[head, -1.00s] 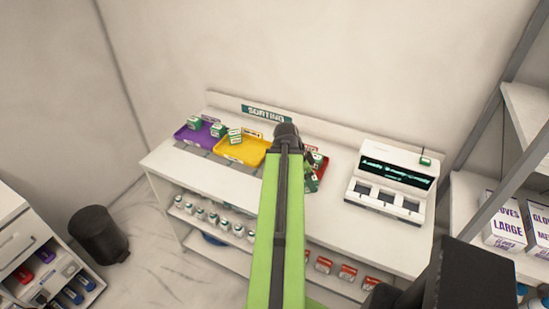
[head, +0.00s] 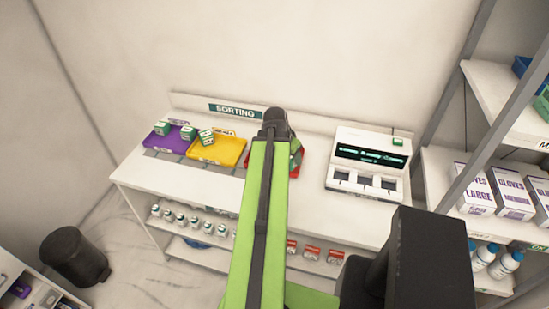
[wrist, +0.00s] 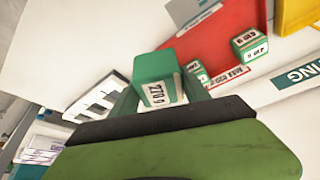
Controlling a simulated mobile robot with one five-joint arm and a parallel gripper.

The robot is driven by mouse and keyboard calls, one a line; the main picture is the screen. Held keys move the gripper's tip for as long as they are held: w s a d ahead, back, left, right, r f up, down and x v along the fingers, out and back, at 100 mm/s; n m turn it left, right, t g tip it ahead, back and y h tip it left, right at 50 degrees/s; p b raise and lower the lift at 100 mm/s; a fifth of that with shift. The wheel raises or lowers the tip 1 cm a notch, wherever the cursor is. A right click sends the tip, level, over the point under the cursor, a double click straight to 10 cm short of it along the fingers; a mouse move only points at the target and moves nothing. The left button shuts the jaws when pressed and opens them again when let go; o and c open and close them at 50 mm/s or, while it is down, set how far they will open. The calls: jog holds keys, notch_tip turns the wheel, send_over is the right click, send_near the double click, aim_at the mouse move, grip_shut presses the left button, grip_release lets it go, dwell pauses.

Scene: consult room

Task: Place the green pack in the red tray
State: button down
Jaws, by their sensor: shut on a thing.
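A green pack (wrist: 155,80) with a white label is in my gripper (wrist: 158,98) in the wrist view. My gripper is shut on it, and the pack looks tilted. The red tray (wrist: 222,38) lies just beyond it; I cannot tell the pack's height above the tray. Another green-and-white pack (wrist: 250,44) is in the tray, and a smaller part of one (wrist: 196,74) shows by the tray's label edge. In the head view my arm hides most of the red tray (head: 294,173) and my gripper.
Left of the red tray are a yellow tray (head: 228,152) and a purple tray (head: 160,142) holding green-and-white packs. A white device (head: 370,160) with a dark screen stands right on the counter. Bare counter (head: 315,185) lies between. Shelves with glove boxes (head: 475,190) stand at the right.

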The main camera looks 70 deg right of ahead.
jog(key=shift+s+d+r+n, duration=0.15)
jog(key=shift+d+n, duration=0.1)
jog(key=shift+n, duration=0.05)
jog(key=w+d+f+b, duration=0.2)
jog(key=w, duration=0.1)
jog(key=w+d+f+b, duration=0.2)
jog(key=w, duration=0.1)
jog(key=w+d+f+b, duration=0.2)
jog(key=w+f+b, duration=0.1)
jog(key=shift+w, duration=0.1)
jog(key=shift+w+d+f, duration=0.1)
jog(key=shift+w+d, duration=0.1)
jog(key=shift+w, duration=0.15)
notch_tip(320, 180, down, 4)
jog(key=b, duration=0.4)
jog(key=shift+f, duration=0.15)
jog(key=shift+r, duration=0.2)
jog(key=shift+f, duration=0.15)
jog(key=c, duration=0.5)
grip_release()
